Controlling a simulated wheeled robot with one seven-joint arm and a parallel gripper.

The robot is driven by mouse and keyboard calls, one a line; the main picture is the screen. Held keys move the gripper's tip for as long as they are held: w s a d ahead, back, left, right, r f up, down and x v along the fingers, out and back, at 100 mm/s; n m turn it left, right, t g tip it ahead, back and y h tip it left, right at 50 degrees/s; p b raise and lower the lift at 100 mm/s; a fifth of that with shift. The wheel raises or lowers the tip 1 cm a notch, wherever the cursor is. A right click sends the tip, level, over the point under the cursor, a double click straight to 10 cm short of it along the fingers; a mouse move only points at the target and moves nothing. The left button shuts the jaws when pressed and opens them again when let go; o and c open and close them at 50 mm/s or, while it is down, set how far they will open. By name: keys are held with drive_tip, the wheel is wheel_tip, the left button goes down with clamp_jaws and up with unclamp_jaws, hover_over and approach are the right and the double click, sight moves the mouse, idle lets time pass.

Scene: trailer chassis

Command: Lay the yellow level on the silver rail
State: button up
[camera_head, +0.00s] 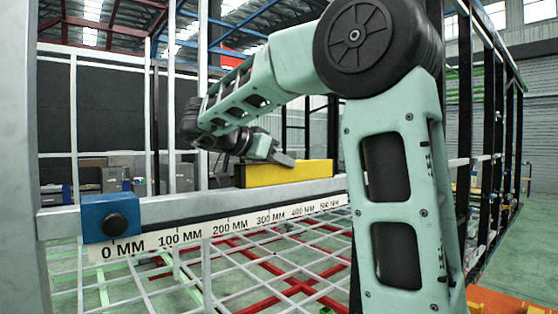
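The yellow level (288,173) is a long bar lying lengthwise along the silver rail (180,211). In the head view its lower edge meets the rail's upper edge, and I see no gap between them. It looks about parallel to the rail. My gripper (284,159) is at the level's upper edge, toward its left half. The fingers are small and partly hidden, so I cannot tell whether they grip the level or are apart from it. The level's right end is close to my arm's lower link in the picture.
A blue block with a black knob (112,217) sits at the rail's left end, above the 0 MM mark. A millimetre scale (228,228) runs along the rail's front. A grid of bars (230,275) lies below. My arm covers the rail's right part.

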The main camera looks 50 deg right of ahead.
drive_tip(key=shift+o, duration=1.2)
drive_tip(key=shift+r, duration=0.2)
drive_tip(key=b+v, duration=0.3)
drive_tip(key=v, duration=0.7)
drive_tip(key=shift+w+a, duration=0.15)
drive_tip(key=shift+a, duration=0.15)
drive_tip(key=shift+v, duration=0.75)
drive_tip(key=shift+d, duration=0.1)
